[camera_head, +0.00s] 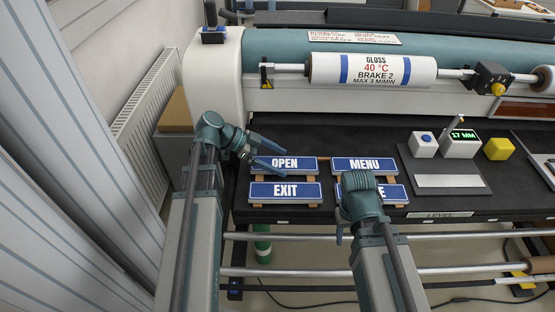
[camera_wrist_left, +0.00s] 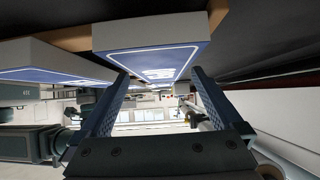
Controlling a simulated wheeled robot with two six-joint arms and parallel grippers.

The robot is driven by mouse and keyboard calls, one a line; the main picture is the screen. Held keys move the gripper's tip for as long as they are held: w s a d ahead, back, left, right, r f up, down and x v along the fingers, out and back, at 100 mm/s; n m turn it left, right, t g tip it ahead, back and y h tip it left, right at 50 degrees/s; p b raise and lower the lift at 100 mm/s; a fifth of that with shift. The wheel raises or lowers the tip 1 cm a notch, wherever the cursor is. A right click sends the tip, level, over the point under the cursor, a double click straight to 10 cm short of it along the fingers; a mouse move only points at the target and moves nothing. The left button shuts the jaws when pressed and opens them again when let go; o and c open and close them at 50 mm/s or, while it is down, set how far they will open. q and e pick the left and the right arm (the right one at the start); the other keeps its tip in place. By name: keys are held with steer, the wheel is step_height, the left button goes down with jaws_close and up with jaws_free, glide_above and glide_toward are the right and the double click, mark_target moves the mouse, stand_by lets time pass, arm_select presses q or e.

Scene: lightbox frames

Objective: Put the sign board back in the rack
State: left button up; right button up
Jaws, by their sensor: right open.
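Several blue sign boards with white borders lie in two rows at the front of the black table. OPEN (camera_head: 300,164) and MENU (camera_head: 376,166) are behind; EXIT (camera_head: 284,191) and a board ending in E (camera_head: 396,193) are in front. Wood-coloured supports (camera_head: 256,206), perhaps the rack, show at their edges.
Right of the boards are a grey plate (camera_head: 450,181), a display reading 17 MM (camera_head: 461,142) and a yellow block (camera_head: 498,149). Metal rails (camera_head: 460,237) run along the front.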

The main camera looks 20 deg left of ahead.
arm_select(q)
steer(key=p+v, duration=0.7)
steer(key=v, duration=0.6)
steer(key=shift+a+r+p, duration=0.25)
steer(key=shift+a+p, duration=0.05)
steer(key=shift+p, duration=0.1)
arm_select(e)
step_height(320, 180, up, 8)
arm_select(q)
steer(key=shift+s, duration=0.15)
arm_select(e)
steer(key=shift+f, duration=0.15)
